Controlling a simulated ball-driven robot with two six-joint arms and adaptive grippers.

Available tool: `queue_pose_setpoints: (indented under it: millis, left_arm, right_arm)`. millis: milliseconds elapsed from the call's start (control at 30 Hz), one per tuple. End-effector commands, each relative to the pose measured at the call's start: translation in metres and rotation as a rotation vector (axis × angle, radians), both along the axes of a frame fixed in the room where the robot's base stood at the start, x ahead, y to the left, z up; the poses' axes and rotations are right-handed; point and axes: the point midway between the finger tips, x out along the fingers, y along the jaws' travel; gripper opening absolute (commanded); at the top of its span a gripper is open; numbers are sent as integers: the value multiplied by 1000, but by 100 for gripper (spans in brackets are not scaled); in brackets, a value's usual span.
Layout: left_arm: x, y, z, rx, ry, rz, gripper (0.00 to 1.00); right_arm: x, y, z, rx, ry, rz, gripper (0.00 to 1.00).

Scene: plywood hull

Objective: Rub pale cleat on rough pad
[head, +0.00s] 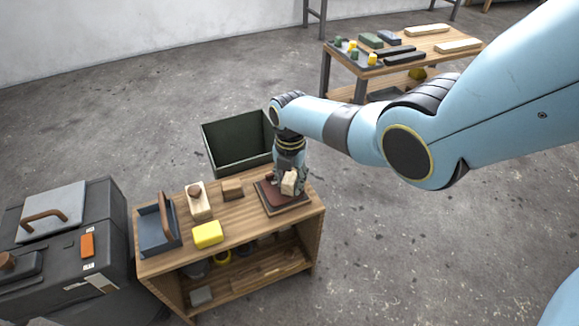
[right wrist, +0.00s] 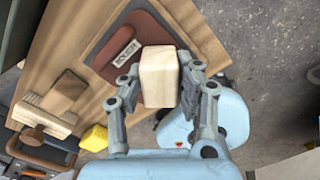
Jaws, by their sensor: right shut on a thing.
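The pale cleat (head: 289,185) is a small light wooden block. My right gripper (head: 290,176) is shut on it. In the right wrist view the cleat (right wrist: 158,82) stands between both fingers of the gripper (right wrist: 160,70). My left gripper is out of view.
On the bench (head: 237,228) are a brown block (head: 232,190), a pale block with a knob (head: 199,204), a yellow block (head: 208,235) and a grey tray (head: 154,232). A dark open bin (head: 226,148) stands behind. A black case (head: 78,262) is at left, another table (head: 390,67) farther back.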

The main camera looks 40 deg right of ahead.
Motion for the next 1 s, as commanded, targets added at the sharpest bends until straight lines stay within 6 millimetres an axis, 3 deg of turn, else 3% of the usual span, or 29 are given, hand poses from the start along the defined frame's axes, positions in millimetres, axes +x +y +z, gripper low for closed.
queue_pose_setpoints:
  millis: [300, 800, 1000]
  left_arm:
    - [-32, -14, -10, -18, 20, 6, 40]
    - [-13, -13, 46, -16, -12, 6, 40]
    - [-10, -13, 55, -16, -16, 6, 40]
  right_arm:
    - [-4, -1, -3, -1, 9, 0, 7]
    - [-1, 0, 61, -1, 1, 0, 7]
    - [-1, 0, 71, 0, 2, 0, 7]
